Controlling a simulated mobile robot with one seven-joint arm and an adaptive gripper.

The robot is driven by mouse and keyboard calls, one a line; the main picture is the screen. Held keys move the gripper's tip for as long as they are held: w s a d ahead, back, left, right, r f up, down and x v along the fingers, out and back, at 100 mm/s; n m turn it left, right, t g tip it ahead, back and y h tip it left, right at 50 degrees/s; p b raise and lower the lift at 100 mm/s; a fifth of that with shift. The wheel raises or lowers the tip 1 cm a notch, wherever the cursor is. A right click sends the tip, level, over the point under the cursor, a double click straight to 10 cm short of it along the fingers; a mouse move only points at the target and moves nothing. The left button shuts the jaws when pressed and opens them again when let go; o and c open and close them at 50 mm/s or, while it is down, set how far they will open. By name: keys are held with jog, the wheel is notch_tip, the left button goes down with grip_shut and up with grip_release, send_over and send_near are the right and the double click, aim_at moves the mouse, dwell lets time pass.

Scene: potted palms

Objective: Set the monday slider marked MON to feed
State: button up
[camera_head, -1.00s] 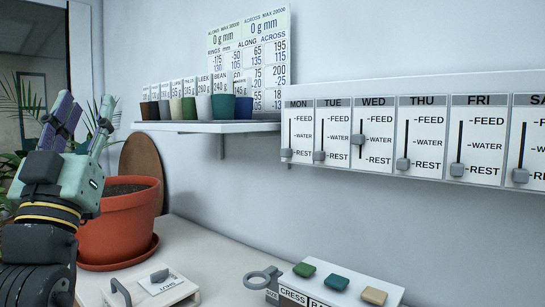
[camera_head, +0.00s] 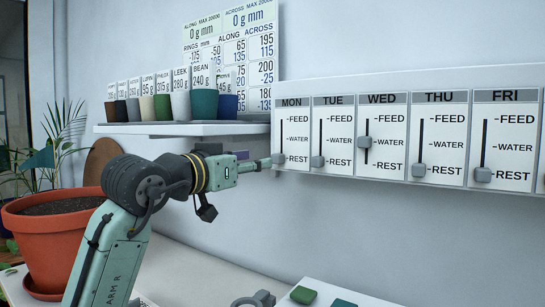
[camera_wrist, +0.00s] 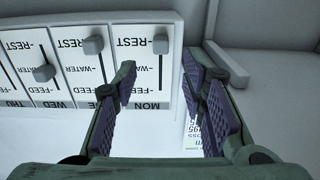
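The MON slider (camera_head: 278,158) is a grey knob at the bottom of its vertical slot, beside REST, on the leftmost card of the white wall board (camera_head: 400,84). In the wrist view the board is upside down, and the MON knob (camera_wrist: 160,45) shows beyond my fingertips, between them as seen. My gripper (camera_head: 264,164) reaches the board's left edge at about knob height in the head view. In the wrist view my gripper (camera_wrist: 161,72) is open, its purple-padded fingers apart with nothing held. I cannot tell whether a finger touches the knob.
The TUE slider (camera_head: 317,161) stands close by at REST; the WED slider (camera_head: 365,142) is at WATER. A shelf (camera_head: 150,129) with several small pots is left of the board, above my wrist. A large potted plant (camera_head: 55,245) stands at left.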

aim_at(274, 158)
jog(key=p+x, duration=0.1)
jog(key=x, duration=0.6)
jog(key=shift+w+d+p, duration=0.15)
jog(key=shift+w+p, duration=0.15)
jog(key=shift+c, duration=0.3)
grip_shut()
